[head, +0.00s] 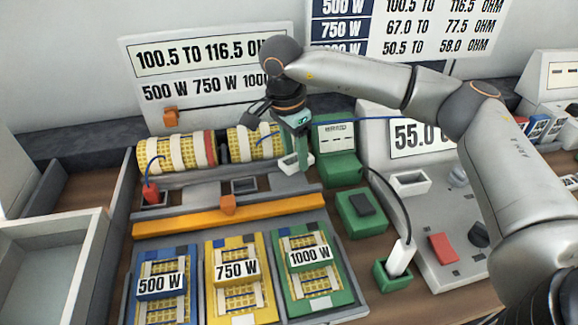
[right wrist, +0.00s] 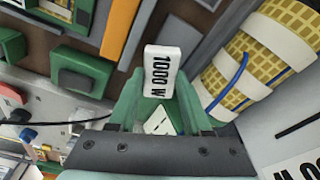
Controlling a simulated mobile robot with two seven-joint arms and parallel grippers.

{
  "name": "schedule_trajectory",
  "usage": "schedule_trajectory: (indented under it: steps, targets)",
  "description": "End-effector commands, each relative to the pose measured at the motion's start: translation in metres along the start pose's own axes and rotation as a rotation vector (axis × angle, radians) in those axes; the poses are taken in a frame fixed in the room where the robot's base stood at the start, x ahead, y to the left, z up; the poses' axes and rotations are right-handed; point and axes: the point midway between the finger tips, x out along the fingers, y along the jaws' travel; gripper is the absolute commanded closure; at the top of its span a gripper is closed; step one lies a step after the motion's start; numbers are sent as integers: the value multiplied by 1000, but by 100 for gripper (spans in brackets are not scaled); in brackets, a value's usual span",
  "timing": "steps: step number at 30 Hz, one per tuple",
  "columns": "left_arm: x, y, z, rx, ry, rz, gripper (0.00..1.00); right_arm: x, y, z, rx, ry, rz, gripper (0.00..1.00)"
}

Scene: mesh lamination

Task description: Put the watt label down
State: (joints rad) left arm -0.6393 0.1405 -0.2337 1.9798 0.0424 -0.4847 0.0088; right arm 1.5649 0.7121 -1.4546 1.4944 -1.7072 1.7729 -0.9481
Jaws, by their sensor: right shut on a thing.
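A white watt label (right wrist: 161,72) reading "1000 W" is held at the tips of my right gripper (right wrist: 160,105) in the right wrist view. My right gripper (head: 297,125) is shut on it and points down beside the right end of the yellow mesh roll (head: 258,146). A white piece (head: 291,162) shows just under the fingers in the head view; its face cannot be read. A second white marked patch (right wrist: 160,122) shows between the fingers. My left gripper is not in view.
A green meter (head: 338,150), a green block (head: 362,212) and a grey console (head: 465,240) stand right. A blue wire (head: 350,119) runs near my gripper.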

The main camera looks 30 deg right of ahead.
Motion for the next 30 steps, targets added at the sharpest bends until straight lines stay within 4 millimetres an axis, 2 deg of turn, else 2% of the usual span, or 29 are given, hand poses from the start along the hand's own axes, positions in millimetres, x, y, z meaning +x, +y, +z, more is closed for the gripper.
schedule_trajectory:
  steps: [3,9,15,26,27,30]
  targets:
    - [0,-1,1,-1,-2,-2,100,12,-10,4,0,0,2,100]
    - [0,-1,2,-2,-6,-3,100,22,-18,8,0,0,1,100]
    - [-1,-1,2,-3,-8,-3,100,49,-17,11,1,0,2,100]
    - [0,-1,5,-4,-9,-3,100,54,-17,12,1,0,0,100]
    - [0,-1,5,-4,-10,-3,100,54,-17,12,1,0,0,50]
    - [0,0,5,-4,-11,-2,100,54,-17,12,1,0,0,39]
